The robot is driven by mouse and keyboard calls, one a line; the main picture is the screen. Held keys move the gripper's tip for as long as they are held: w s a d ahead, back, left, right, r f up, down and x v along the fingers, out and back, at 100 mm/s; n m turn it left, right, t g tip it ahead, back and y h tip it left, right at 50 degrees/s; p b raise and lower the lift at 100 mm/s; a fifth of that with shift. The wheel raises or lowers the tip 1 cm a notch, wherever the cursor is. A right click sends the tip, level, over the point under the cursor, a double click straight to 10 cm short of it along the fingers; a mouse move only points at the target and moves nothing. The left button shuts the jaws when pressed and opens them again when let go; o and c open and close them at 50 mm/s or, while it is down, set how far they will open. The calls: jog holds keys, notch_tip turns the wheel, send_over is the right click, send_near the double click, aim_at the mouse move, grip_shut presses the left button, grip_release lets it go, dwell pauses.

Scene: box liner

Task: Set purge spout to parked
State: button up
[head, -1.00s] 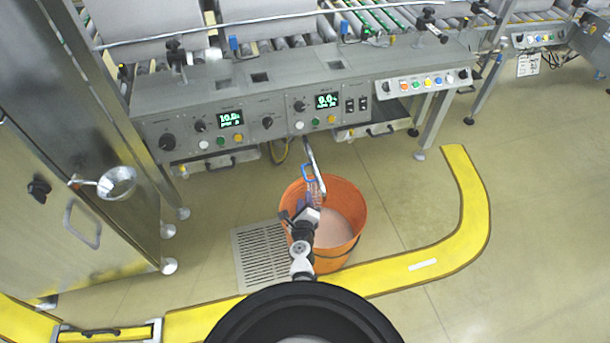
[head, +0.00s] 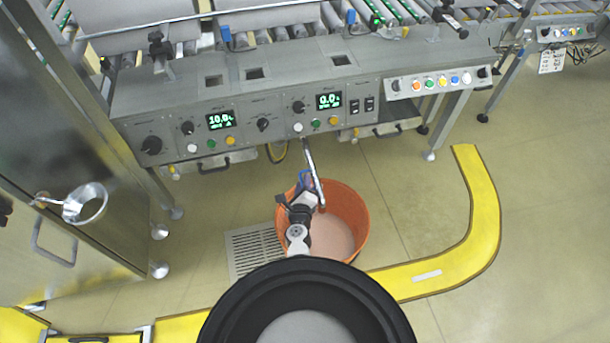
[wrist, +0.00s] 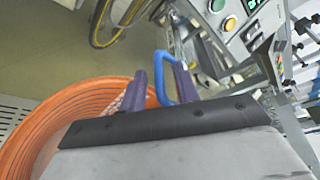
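The purge spout (head: 313,170) is a thin metal pipe. It hangs down from the front of the grey machine, and its lower end is over the orange bucket (head: 363,222). Its blue loop handle (head: 304,176) also shows in the wrist view (wrist: 161,75). My gripper (head: 302,186) is at the handle, above the bucket's left part. In the wrist view its two purple fingers (wrist: 163,88) are apart, with a bar of the blue handle between them. A gap shows between the left finger and the bar. Contact at the right finger is unclear.
The machine's control panel (head: 240,122) with knobs and displays is just behind the spout. A floor grate (head: 252,250) lies left of the bucket. A yellow floor barrier (head: 470,240) curves at the right. A steel cabinet (head: 85,230) stands at the left.

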jog(key=shift+w+f, duration=0.1)
jog(key=shift+w, duration=0.35)
jog(key=shift+c, duration=0.3)
jog(key=shift+s, duration=0.1)
grip_shut()
jog(key=shift+d, duration=0.2)
